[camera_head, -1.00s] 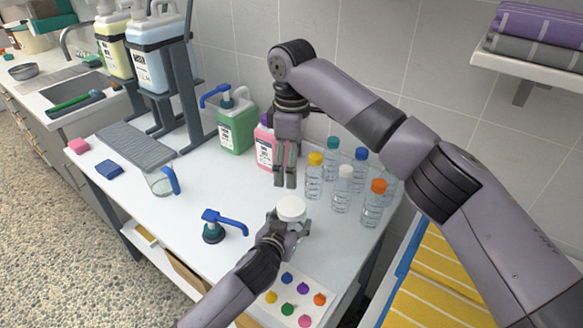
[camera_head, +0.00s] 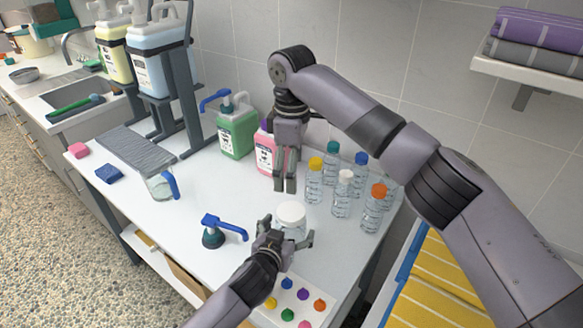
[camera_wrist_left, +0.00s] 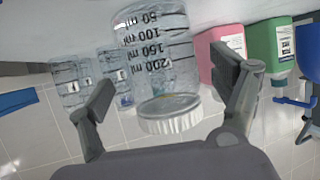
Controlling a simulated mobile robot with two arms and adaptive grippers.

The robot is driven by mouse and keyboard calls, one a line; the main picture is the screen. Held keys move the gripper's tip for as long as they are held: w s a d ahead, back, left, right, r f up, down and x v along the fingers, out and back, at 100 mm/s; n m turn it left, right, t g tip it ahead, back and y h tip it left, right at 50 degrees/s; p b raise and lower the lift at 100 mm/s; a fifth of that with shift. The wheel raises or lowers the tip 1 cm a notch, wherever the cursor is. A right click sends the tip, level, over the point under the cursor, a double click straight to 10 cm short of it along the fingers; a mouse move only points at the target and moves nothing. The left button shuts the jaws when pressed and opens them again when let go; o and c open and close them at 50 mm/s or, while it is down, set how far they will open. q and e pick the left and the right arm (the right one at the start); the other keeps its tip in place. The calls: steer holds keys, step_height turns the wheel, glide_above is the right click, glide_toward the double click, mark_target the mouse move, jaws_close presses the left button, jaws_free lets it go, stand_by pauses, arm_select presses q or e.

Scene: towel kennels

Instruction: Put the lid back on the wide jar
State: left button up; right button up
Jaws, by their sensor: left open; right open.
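The wide jar (camera_wrist_left: 160,52) is clear with millilitre marks and shows upside down in the left wrist view. Its white ribbed lid (camera_wrist_left: 168,122) sits on the jar's mouth; I cannot tell how tightly. In the head view the lid (camera_head: 291,213) covers the top of the jar (camera_head: 292,232), upright on the counter. My left gripper (camera_head: 287,231) is open, on the near side of the jar, with its fingers spread to either side. Contact does not show. My right gripper (camera_head: 285,186) points down, open and empty, behind the jar.
Several small capped bottles (camera_head: 342,195) stand right of my right gripper. A pink jug (camera_head: 264,153) and a green jug (camera_head: 236,132) stand behind.

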arm_select(q)
steer(key=v, duration=1)
steer(key=shift+s+f, duration=0.1)
